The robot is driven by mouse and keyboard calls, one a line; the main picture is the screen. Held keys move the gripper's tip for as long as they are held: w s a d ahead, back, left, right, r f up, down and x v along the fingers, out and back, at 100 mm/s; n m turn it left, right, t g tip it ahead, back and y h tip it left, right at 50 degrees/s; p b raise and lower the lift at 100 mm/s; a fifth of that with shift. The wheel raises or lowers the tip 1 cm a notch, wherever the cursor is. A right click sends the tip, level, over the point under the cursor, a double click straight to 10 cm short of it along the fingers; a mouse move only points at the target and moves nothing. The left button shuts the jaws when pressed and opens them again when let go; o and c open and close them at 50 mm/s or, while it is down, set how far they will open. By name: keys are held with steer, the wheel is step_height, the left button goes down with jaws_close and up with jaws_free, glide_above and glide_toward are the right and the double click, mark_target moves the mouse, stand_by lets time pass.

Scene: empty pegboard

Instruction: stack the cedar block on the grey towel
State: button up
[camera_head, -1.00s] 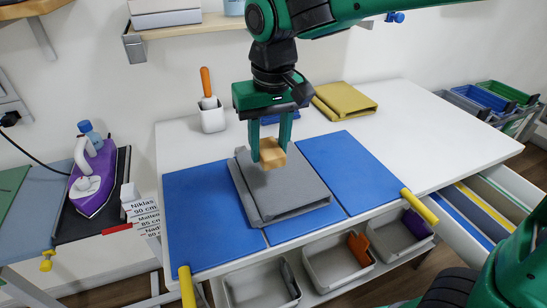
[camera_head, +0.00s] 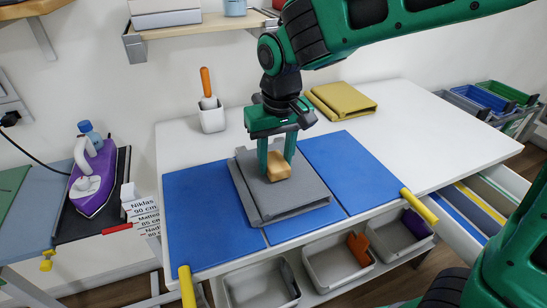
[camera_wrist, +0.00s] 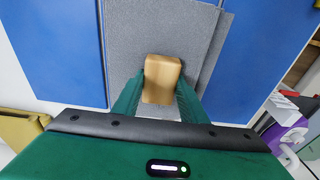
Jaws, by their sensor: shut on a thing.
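The cedar block (camera_head: 279,167) is a small tan wooden block held between the fingers of my gripper (camera_head: 277,160). My gripper is shut on it, and the fingers also show on both sides of the block in the wrist view (camera_wrist: 160,92). The grey towel (camera_head: 290,198) lies folded on the blue mat, directly below the block. The block is over the towel's upper middle, low over it. I cannot tell whether its underside touches the cloth. In the wrist view the grey towel (camera_wrist: 135,35) spreads behind the cedar block (camera_wrist: 162,75).
Blue mats (camera_head: 207,218) cover the front of the white table (camera_head: 415,130). A yellow folded towel (camera_head: 341,100) and a white cup with an orange-handled tool (camera_head: 211,115) stand at the back. A purple iron (camera_head: 92,180) is at the left. A shelf (camera_head: 185,30) hangs above.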

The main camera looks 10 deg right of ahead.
mark_target(279, 165)
steer(key=shift+f, duration=0.25)
steer(key=o, duration=1.1)
steer(key=shift+c, duration=0.2)
steer(key=shift+r, duration=0.1)
step_height(279, 165, up, 12)
steer(key=s, duration=0.1)
steer(key=shift+s+d+r, duration=0.15)
steer(key=shift+d+r, duration=0.05)
steer(key=shift+d, duration=0.1)
